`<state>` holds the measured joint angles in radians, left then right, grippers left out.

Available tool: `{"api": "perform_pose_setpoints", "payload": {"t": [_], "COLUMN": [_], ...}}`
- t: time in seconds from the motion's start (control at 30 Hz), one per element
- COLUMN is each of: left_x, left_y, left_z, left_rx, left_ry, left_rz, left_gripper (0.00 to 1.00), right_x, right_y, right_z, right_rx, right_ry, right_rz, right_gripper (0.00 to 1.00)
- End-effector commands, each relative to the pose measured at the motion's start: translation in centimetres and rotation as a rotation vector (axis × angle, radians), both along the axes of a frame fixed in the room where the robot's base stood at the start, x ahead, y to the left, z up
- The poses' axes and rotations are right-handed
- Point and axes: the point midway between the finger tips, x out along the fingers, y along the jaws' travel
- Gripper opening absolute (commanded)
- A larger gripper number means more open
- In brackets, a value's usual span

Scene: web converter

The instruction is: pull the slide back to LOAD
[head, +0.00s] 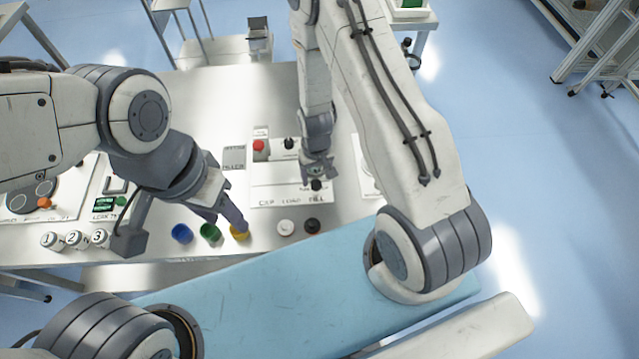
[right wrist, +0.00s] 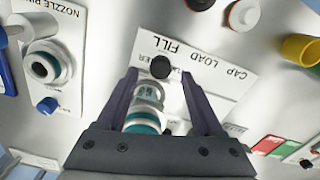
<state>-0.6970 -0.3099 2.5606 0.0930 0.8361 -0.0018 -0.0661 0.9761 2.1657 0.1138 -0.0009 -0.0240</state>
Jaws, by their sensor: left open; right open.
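The slide's black knob (head: 316,184) stands at the FILL end of the white panel marked CAP, LOAD, FILL (head: 275,198). In the right wrist view, the knob (right wrist: 161,67) is by the word FILL, and a clear vial with teal bands (right wrist: 147,108) is just behind it. My right gripper (right wrist: 160,80) is open, pointing down, with one finger on each side of the knob and vial. I cannot tell whether either finger touches them. My left gripper (head: 223,220) is open and empty above the coloured cups; its arm hides part of the table.
Blue (head: 182,233), green (head: 210,232) and yellow (head: 239,231) cups stand along the front edge. White (head: 286,227) and black (head: 312,226) caps sit before the panel. A red button (head: 259,146) is behind. The nozzle station (right wrist: 48,65) is beside my right gripper.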

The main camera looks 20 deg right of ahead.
Motion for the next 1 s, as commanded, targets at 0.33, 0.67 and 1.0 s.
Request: {"api": "perform_pose_setpoints", "payload": {"t": [0.33,0.67,1.0], "left_x": [0.0,0.0,0.0], "left_y": [0.0,0.0,0.0], "left_z": [-2.7,-2.6,-2.6], "left_rx": [-0.001,-0.001,-0.001], "left_ry": [0.0,0.0,0.0], "left_rz": [0.005,0.005,0.005], "left_gripper": [0.5,0.5,0.5], "right_x": [0.0,0.0,0.0], "right_y": [0.1,0.2,0.2], "right_z": [-3.1,-3.1,-3.1], "right_rx": [-0.001,-0.001,-0.001], "right_ry": [0.0,0.0,0.001], "right_rz": [0.003,0.006,0.004], "right_gripper": [0.69,0.57,0.0]}}
